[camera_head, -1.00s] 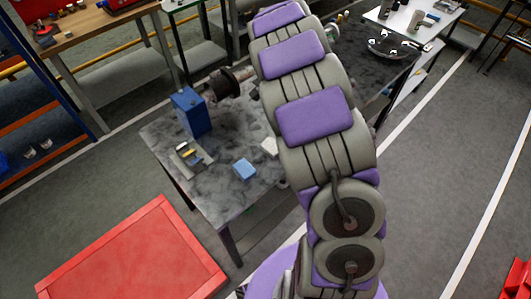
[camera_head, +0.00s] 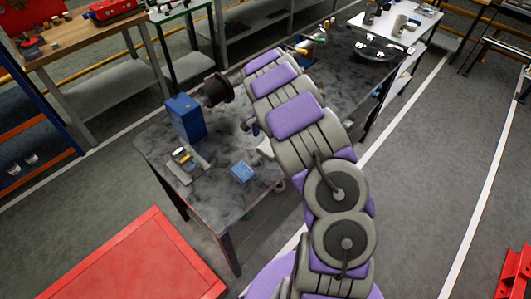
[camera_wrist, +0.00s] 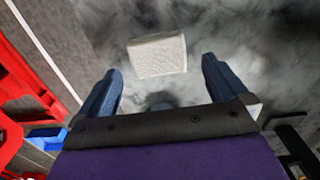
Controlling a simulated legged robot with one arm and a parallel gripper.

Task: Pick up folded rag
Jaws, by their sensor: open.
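A pale, textured folded rag (camera_wrist: 157,55) lies on the grey mottled tabletop in the wrist view. It sits at the top middle, just ahead of my gripper and roughly centred between the fingers. My gripper (camera_wrist: 161,69) is open and empty, with its two blue fingers apart on either side of the view. I cannot tell how high the fingertips are above the table. In the head view, a small pale patch that looks like the rag (camera_head: 264,147) shows beside my arm, partly hidden by it. My arm hides most of the gripper there.
A red platform (camera_head: 140,262) stands at the front left.

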